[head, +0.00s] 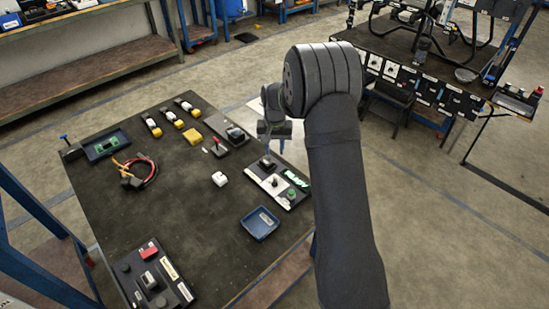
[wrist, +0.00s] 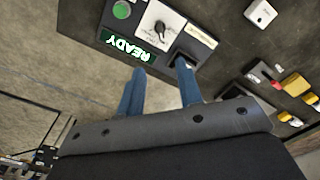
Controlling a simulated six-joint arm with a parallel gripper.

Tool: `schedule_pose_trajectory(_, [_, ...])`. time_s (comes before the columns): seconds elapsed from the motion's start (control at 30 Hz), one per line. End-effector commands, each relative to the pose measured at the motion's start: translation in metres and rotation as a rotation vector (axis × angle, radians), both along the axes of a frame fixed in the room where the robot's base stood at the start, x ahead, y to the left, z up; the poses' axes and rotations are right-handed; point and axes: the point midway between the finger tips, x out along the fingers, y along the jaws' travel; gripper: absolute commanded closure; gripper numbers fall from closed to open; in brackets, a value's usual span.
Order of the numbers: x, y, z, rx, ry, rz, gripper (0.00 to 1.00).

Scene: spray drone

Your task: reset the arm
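My arm rises across the middle right of the head view, above the right edge of a dark worktable (head: 180,215). My gripper shows in the wrist view (wrist: 160,67) as two blue fingers spread apart with nothing between them. It is over the table's right edge, near a control panel (head: 270,190). In the wrist view, the panel (wrist: 172,50) has a lit green READY display (wrist: 135,48), a white dial plate (wrist: 160,26) and a green button (wrist: 121,9). The right fingertip overlaps the panel's dark end in the picture; I cannot tell whether they touch.
The table holds a blue tray (head: 260,223), a white block (head: 220,179), several yellow-and-white items (head: 192,136), a cable bundle (head: 138,172), a green board in a tray (head: 106,145) and a panel with a red part (head: 152,277). A drone bench (head: 430,65) stands back right.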

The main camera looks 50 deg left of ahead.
Motion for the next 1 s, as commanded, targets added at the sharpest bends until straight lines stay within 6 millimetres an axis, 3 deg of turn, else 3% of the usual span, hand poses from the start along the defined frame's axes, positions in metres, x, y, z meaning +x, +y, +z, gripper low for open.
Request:
schedule_pose_trajectory(0.2, [0.0, 0.0, 0.01, 0.0, 0.0, 0.0, 0.67])
schedule_pose_trajectory(0.57, [0.0, 0.0, 0.006, 0.0, 0.0, 0.0, 0.67])
schedule_pose_trajectory(0.77, [0.0, 0.0, -0.02, -0.001, 0.001, 0.0, 0.67])
schedule_pose_trajectory(1.0, [0.0, 0.0, -0.068, -0.003, 0.001, 0.0, 0.67])
